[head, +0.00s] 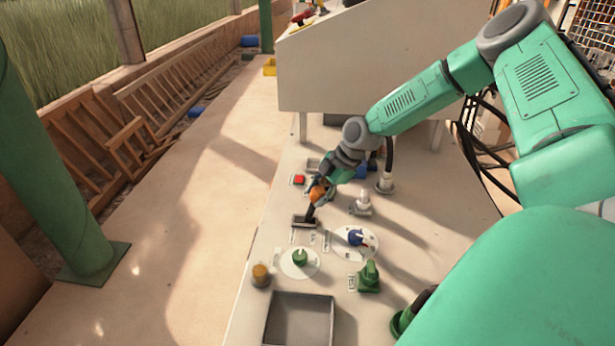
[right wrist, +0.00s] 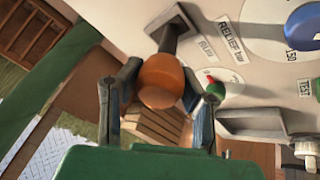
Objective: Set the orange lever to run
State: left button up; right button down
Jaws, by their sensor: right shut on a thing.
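The orange lever has a round orange knob (right wrist: 162,80) on a dark shaft, which rises from a rectangular slotted housing (right wrist: 176,24) on the white panel. In the head view the orange knob (head: 317,193) is up and slightly right of the slot (head: 302,221), so the lever looks tilted. My right gripper (right wrist: 161,84) has a finger on each side of the knob and is shut on it. It also shows in the head view (head: 316,196), partly covering the knob. A small label (right wrist: 206,47) stands beside the slot; its word is hard to read. My left gripper is not in view.
A blue dial (head: 355,237), a green knob (head: 300,257), a green handle (head: 369,276) and a wooden-coloured knob (head: 261,274) are nearer than the lever. A red button (head: 299,180) lies beyond it.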

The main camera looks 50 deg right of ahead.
jog(key=shift+s+d+f, duration=0.25)
jog(key=shift+s+d, duration=0.25)
jog(key=shift+d, duration=0.3)
jog(key=c, duration=1)
grip_release()
jog(key=shift+s, duration=0.15)
jog(key=shift+s+d+f, duration=0.1)
jog(key=shift+d+f, duration=0.1)
jog(key=shift+d, duration=0.05)
jog(key=v, duration=1.2)
jog(key=shift+d+f, duration=0.15)
jog(key=shift+d, duration=0.05)
jog(key=shift+a, duration=0.15)
